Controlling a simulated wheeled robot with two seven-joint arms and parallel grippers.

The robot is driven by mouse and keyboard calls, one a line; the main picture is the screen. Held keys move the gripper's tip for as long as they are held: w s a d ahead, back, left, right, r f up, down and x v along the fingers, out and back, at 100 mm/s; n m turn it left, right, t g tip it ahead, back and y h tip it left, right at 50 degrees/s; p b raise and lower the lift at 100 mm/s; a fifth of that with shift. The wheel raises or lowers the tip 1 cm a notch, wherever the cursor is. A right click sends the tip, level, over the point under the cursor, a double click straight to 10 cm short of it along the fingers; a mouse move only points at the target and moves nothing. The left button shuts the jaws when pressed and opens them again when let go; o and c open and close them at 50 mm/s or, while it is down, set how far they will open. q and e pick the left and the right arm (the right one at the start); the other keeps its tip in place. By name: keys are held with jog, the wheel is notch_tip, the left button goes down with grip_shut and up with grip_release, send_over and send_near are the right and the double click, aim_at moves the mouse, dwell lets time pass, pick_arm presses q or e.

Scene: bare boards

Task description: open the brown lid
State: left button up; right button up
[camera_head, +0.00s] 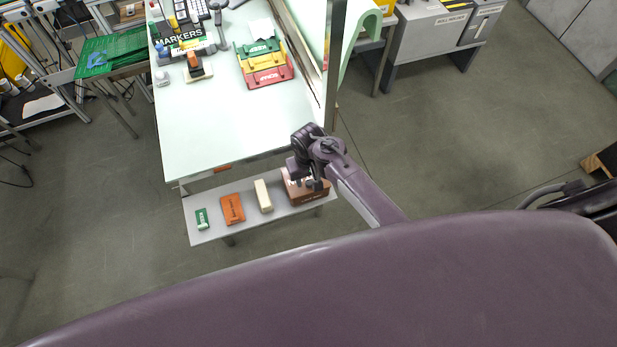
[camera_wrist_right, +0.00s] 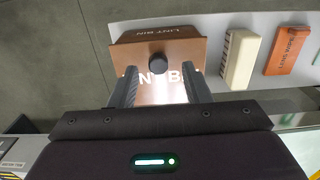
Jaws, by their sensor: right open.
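The brown lid (camera_wrist_right: 185,52) with a round black knob (camera_wrist_right: 158,63) shows in the right wrist view, on a brown box with "LINT BIN" lettering. In the head view the brown box (camera_head: 314,196) sits at the right end of a low grey shelf, partly covered by my right gripper. My right gripper (camera_head: 312,184) is open over the box. In the right wrist view its two fingers (camera_wrist_right: 160,78) are on either side of the lettered brown surface, with the knob between and just beyond the tips; I cannot tell whether they touch. My left gripper is not in view.
On the shelf (camera_head: 285,212), left of the box, are a cream block (camera_head: 263,195), an orange block (camera_head: 232,208) and a green item (camera_head: 202,218). A pale table (camera_head: 220,130) with folders and tools stands behind, with an upright post on its right side. Open floor lies right.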

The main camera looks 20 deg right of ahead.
jog(key=shift+w+d+f, duration=0.1)
jog(key=shift+f, duration=1.05)
grip_shut()
